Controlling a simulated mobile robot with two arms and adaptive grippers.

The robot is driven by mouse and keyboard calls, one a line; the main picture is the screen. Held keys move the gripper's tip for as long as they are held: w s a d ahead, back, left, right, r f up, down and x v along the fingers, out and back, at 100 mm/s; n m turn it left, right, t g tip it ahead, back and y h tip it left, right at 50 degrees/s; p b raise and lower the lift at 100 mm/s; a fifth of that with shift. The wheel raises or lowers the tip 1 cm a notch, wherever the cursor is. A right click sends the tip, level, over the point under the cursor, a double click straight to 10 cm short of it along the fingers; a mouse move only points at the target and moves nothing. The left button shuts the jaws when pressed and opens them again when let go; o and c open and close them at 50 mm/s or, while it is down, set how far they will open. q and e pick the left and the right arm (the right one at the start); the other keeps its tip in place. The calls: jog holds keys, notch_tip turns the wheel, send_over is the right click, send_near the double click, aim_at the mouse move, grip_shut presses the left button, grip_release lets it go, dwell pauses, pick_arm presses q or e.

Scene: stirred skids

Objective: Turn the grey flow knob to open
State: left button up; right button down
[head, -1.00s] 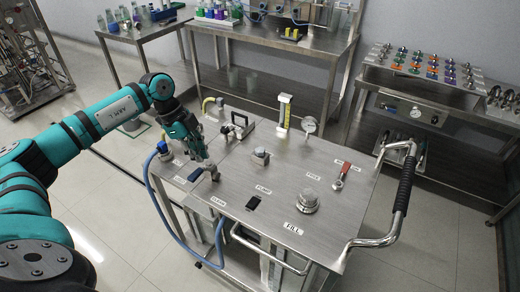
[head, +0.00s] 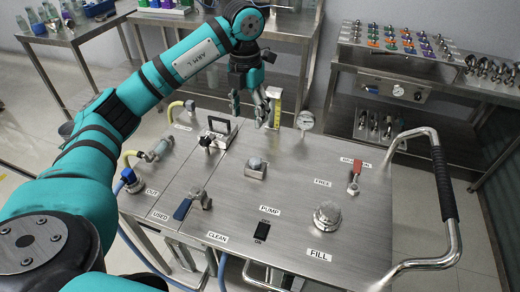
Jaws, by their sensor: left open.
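A grey round knob (head: 256,164) sits on a square metal block in the middle of the steel skid top (head: 225,215); I take it as the flow knob, but see no label on it. My left gripper (head: 249,113) is open and empty, pointing down above the back of the skid, behind the knob and apart from it. Its fingers are just left of the yellow flow gauge (head: 276,112). No right gripper shows.
A blue-handled valve (head: 184,208) stands front left, a red-handled valve (head: 355,178) at right. A round FILL cap (head: 327,215) and black pump switch (head: 262,229) are near the front. A dial gauge (head: 305,121) stands behind; a handrail (head: 448,230) bounds the right.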

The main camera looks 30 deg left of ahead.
pick_arm(q)
jog(key=w+d+m, duration=0.1)
jog(key=w+d, duration=0.1)
send_over(256, 160)
notch_tip(256, 160, down, 9)
jog(key=shift+s+f, duration=0.1)
jog(key=shift+f, duration=0.05)
notch_tip(256, 160, down, 6)
jog(key=shift+r+p, duration=0.1)
jog(key=shift+p, duration=0.25)
jog(key=shift+f, duration=0.8)
pick_arm(e)
jog(key=d, duration=0.2)
jog(key=w+d, duration=0.1)
jog(key=d, duration=0.1)
jog(key=shift+w+r, duration=0.15)
pick_arm(q)
jog(key=shift+c, duration=0.4)
jog(key=c, duration=1.1)
jog(key=shift+o, duration=0.2)
pick_arm(e)
jog(key=shift+a, duration=0.25)
